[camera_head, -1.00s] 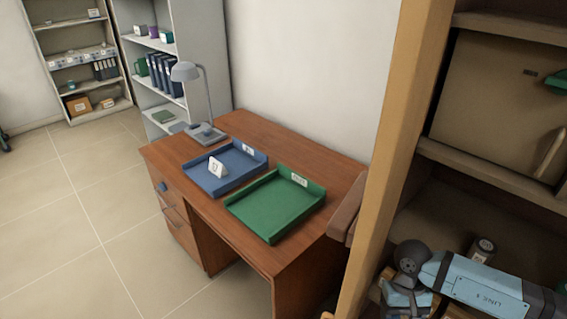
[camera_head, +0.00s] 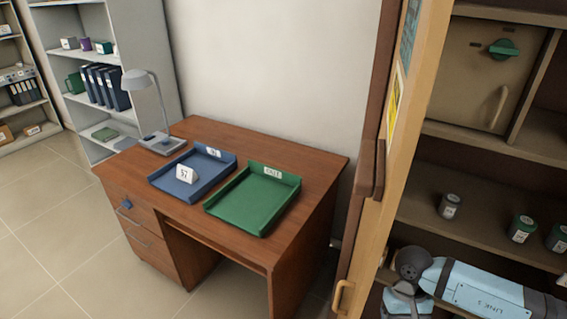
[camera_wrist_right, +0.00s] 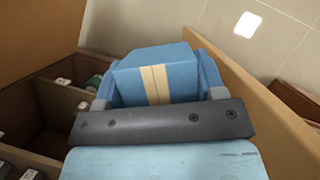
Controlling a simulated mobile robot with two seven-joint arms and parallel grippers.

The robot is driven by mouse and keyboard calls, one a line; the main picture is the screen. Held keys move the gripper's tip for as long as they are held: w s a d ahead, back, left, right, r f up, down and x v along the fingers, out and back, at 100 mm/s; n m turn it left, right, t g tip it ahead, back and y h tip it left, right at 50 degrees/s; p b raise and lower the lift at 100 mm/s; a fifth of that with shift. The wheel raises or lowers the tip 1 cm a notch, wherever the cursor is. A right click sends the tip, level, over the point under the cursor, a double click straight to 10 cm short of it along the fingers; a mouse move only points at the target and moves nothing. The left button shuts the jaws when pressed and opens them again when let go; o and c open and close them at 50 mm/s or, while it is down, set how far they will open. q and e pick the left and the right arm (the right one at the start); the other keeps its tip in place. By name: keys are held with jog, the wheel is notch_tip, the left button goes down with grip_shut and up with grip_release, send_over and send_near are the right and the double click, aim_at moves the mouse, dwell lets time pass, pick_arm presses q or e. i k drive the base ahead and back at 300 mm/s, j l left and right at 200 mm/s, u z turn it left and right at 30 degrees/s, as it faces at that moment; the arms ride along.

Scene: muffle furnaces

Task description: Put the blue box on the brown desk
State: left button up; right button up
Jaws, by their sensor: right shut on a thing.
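The brown desk (camera_head: 262,137) stands left of centre in the head view, against the wall. The blue box (camera_wrist_right: 155,72), with a cream stripe, is in the right wrist view. My right gripper (camera_wrist_right: 157,88) is shut on it, with a finger on each side. In the head view my right arm is at the lower right, in front of the cabinet, and I cannot make out the box there. My left gripper is not in view.
A blue tray (camera_head: 207,181) with a white tent card and a green tray (camera_head: 250,207) lie on the desk. A lamp (camera_head: 145,95) stands at its back left. An open wooden cabinet door (camera_head: 392,160) stands between desk and arm. Jars (camera_head: 522,229) sit on a cabinet shelf.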

aim_at(288, 225)
jog(key=k+j+z, duration=0.2)
jog(key=j, duration=0.15)
jog(key=k+j+z, duration=0.1)
jog(key=j+z, duration=0.15)
jog(key=j, duration=0.15)
jog(key=i+j, duration=0.1)
jog(key=j, duration=0.3)
jog(key=i+j, duration=0.1)
jog(key=j, duration=0.25)
jog(key=i+j, duration=0.15)
jog(key=j, duration=0.25)
jog(key=i+j, duration=0.1)
jog(key=j, duration=0.3)
jog(key=i+j, duration=0.1)
jog(key=j, duration=0.3)
jog(key=i+j, duration=0.1)
jog(key=j, duration=0.25)
jog(key=i+j, duration=0.15)
jog(key=j, duration=0.25)
